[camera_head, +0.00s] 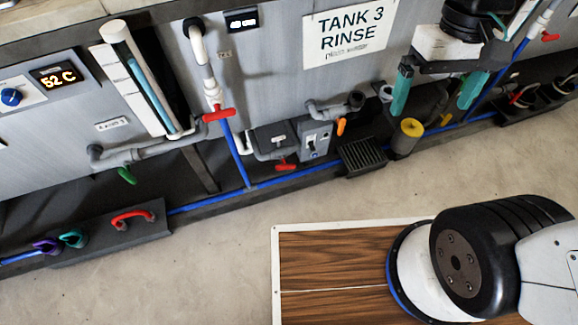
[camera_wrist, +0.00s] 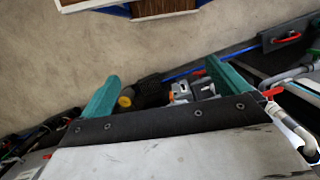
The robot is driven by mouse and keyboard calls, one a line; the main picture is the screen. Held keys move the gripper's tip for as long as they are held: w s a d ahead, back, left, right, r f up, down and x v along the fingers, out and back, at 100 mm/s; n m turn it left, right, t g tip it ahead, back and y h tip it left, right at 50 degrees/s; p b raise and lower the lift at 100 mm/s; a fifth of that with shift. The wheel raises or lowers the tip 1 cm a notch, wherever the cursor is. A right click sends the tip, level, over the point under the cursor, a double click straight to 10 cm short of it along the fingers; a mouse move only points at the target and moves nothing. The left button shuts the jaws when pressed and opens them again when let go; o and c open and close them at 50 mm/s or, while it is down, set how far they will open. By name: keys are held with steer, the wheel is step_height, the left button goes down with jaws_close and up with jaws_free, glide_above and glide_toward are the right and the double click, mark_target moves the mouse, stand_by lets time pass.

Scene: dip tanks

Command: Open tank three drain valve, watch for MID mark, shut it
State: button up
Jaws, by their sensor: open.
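The TANK 3 RINSE sign (camera_head: 347,33) is on the grey tank wall in the head view. Below it, a grey pipe with a valve carries an orange handle (camera_head: 341,127); I cannot tell for certain whether this is tank three's drain. A sight tube with blue liquid (camera_head: 148,85) stands at left beside a white marked strip (camera_head: 118,70); no MID lettering is readable. My gripper (camera_head: 436,92) is open and empty, right of and above the orange handle, apart from it. Its teal fingers also frame the wrist view (camera_wrist: 165,88).
A red-handled valve (camera_head: 218,115), another low red handle (camera_head: 285,164) and a green handle (camera_head: 127,175) sit along the pipes. The concrete floor in front is clear beside a wooden board (camera_head: 325,262).

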steer(key=w+a+f, duration=0.4)
steer(key=w+f, duration=0.2)
steer(key=f, duration=0.6)
steer(key=w+a+f+n, duration=0.1)
steer(key=w+a+f, duration=0.2)
steer(key=w+f, duration=0.6)
steer(key=w+a+f, duration=0.4)
steer(key=f, duration=1)
steer(key=t+y, duration=0.4)
steer(key=t, duration=0.6)
glide_toward(287, 169)
steer(key=s+d+f, duration=0.2)
steer(key=s+f, duration=0.2)
steer(key=f, duration=0.6)
steer(key=w+a+r+t, duration=0.1)
steer(key=w+a+r+m+t+y, duration=0.1)
steer(key=w+r+t, duration=0.1)
steer(key=w+r+t+y, duration=0.1)
steer(key=w+r, duration=0.1)
steer(key=shift+w+a+r+m+t, duration=0.2)
steer(key=shift+w+a+m+t, duration=0.1)
steer(key=shift+a+m, duration=0.1)
steer(key=x, duration=0.7)
steer(key=shift+s, duration=0.1)
steer(key=c, duration=0.7)
